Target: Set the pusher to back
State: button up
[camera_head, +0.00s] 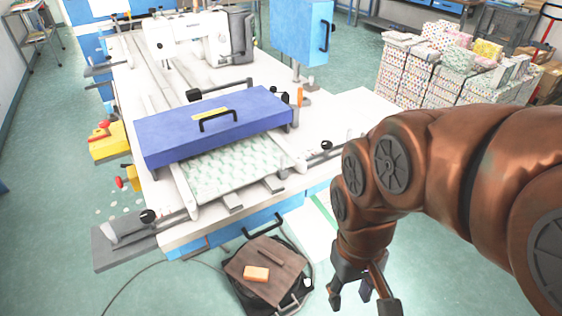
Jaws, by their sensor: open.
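A long blue bar (215,125) with a black handle lies across the white sewing table (345,112), at the front of the machine; it may be the pusher, but I cannot be sure. A patterned green and white sheet (232,165) shows in front of it, partly under the bar. My gripper (362,297) hangs at the bottom right, pointing down, open and apparently empty. It is apart from the blue bar and in front of the table's near edge. Its fingertips are close to the picture's lower edge.
A white sewing head (188,36) stands at the back of the table. A blue box (302,32) rises at the right rear. A stool with a brown board and an orange block (256,274) stands in front. Stacked patterned boxes (440,65) are at the right rear. Floor at left is mostly clear.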

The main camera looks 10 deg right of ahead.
aim_at(282, 172)
jog(key=u, duration=0.15)
jog(key=i, duration=0.4)
jog(key=u, duration=1.05)
